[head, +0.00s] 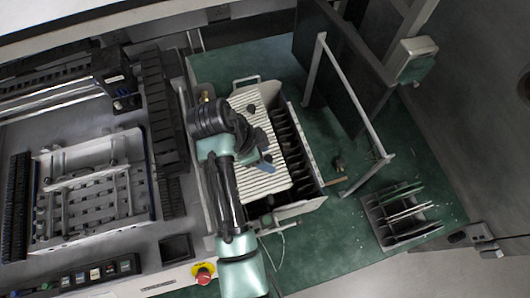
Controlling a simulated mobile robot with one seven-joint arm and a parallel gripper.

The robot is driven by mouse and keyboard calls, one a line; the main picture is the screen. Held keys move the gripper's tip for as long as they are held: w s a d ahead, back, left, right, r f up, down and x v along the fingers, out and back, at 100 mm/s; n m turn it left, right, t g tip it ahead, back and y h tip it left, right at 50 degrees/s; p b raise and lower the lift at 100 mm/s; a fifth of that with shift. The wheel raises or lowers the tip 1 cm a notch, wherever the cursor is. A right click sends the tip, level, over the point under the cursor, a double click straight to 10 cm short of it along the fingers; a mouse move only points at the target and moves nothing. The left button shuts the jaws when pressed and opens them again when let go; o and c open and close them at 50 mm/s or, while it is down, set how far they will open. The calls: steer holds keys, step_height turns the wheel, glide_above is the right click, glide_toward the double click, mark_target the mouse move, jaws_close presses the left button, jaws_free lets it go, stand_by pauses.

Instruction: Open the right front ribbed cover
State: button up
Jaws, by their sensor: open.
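A white ribbed cover (268,183) lies over the left part of an open-topped box (300,207) in the middle of the head view. Dark slots or plates show uncovered along the box's right side. My gripper (264,150) is over the middle of the cover, near its right edge, and is open, with nothing seen between the fingers. My arm and wrist hide the cover's left side. I cannot tell whether the fingers touch the cover.
A light metal frame (350,95) and a dark upright panel (335,60) stand to the right. A small slotted rack (385,240) sits at lower right. A machine with a red button (203,275) fills the left.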

jaws_close()
stand_by(0.3)
stand_by(1.1)
